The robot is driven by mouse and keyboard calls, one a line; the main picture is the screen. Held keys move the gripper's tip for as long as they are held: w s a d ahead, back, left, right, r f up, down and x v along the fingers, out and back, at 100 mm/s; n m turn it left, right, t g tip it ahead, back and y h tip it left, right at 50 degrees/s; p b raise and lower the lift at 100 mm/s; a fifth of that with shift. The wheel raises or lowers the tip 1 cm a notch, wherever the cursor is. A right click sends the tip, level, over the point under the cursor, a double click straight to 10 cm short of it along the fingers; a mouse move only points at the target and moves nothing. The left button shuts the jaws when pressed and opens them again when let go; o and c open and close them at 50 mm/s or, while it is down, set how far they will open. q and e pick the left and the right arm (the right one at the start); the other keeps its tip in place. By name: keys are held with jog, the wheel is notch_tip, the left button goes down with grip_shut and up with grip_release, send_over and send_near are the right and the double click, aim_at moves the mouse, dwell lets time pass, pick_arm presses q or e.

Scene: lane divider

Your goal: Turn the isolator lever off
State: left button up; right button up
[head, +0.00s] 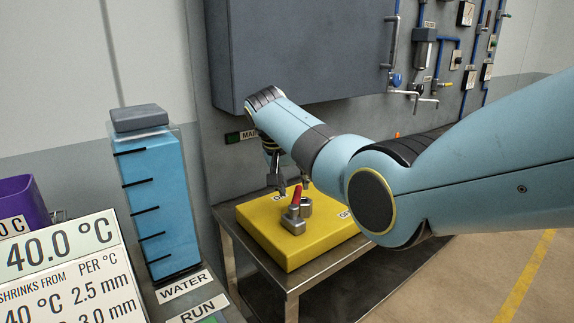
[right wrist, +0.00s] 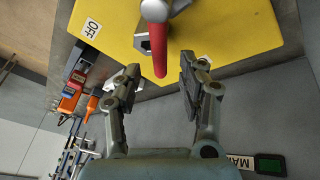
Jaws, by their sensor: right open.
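The isolator lever has a red handle (head: 296,195) on a grey metal hub, mounted on a yellow block (head: 262,226). In the right wrist view the red handle (right wrist: 156,38) points from the hub toward my gripper. A white OFF label (right wrist: 92,28) lies on the block, to the left of the handle there. My right gripper (head: 290,183) is above the block at its far side, close to the lever. In the right wrist view its fingers (right wrist: 158,72) are spread, with the handle's tip showing between them; contact is not visible. My left gripper is out of view.
The block sits on a metal table (head: 290,282). A grey cabinet (head: 300,50) rises behind. A blue water tank (head: 157,205) and a temperature sign (head: 60,270) stand at left. Pipes and valves (head: 440,60) line the wall at right. Orange and red tools (right wrist: 75,95) lie beyond the block.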

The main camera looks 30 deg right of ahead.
jog(key=v, duration=0.9)
jog(key=shift+s, duration=0.1)
